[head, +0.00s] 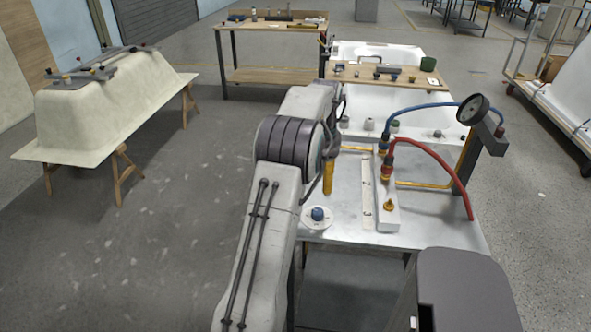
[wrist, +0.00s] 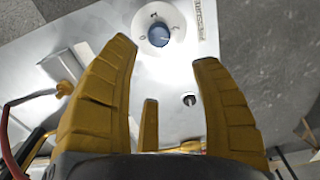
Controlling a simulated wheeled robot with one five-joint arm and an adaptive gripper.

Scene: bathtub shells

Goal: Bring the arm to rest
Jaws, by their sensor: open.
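My gripper (wrist: 163,55) has yellow segmented fingers, spread apart with nothing between them in the wrist view. Beyond the fingertips is a white round dial with a blue knob (wrist: 159,35); the fingers do not close around it. In the head view my arm reaches forward over the left side of the metal bench (head: 340,233). My gripper's yellow part (head: 328,178) points down there, behind the knob (head: 317,214), mostly hidden by my arm. The knob sits on the bench's near left corner. Whether any finger touches the bench cannot be told.
A manifold block (head: 385,205) with blue and red hoses (head: 432,146) stands on the bench, right of my gripper. A pressure gauge (head: 473,109) rises at the bench's right. White tubs (head: 440,98) lie behind. A tub shell (head: 95,115) stands on trestles left; floor between is clear.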

